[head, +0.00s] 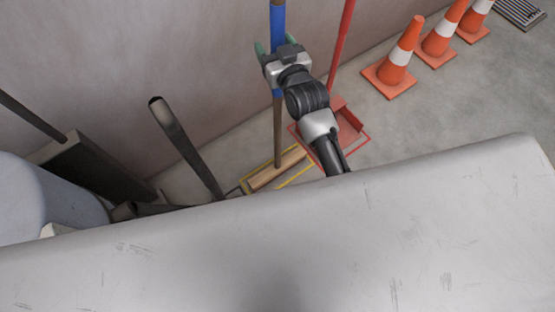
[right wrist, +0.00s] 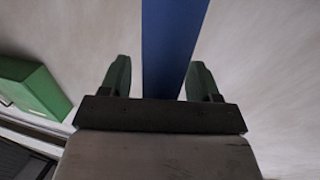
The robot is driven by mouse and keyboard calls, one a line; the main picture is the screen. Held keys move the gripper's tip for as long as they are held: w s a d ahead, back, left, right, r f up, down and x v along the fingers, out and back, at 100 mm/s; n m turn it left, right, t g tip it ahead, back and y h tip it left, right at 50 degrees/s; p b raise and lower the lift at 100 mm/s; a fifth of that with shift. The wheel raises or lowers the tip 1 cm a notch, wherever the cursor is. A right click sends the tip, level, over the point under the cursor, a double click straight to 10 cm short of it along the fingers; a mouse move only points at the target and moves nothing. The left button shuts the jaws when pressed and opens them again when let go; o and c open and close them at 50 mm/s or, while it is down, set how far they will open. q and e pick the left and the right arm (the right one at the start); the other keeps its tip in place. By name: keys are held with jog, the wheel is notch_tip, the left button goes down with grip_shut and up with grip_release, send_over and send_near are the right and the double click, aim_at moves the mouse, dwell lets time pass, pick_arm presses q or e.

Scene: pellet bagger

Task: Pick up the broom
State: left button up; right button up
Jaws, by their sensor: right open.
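The broom (head: 278,130) stands upright near the wall, with a wooden head on the floor inside a yellow outline and a blue grip section on its handle. My right gripper (head: 271,48) is at the blue section, with its green fingers apart. In the right wrist view the blue handle (right wrist: 172,45) runs between the two open fingers (right wrist: 157,82), with a visible gap to the left finger and little or none to the right one. The left gripper is not in view.
A red-handled dustpan (head: 349,125) stands right of the broom in a red outline. Several orange cones (head: 398,58) line the wall further right. A dark-handled tool (head: 185,145) leans at left. A pale scuffed surface (head: 300,240) fills the foreground.

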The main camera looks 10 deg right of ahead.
jog(key=c, duration=0.9)
jog(key=shift+c, duration=0.9)
jog(key=shift+r, duration=0.25)
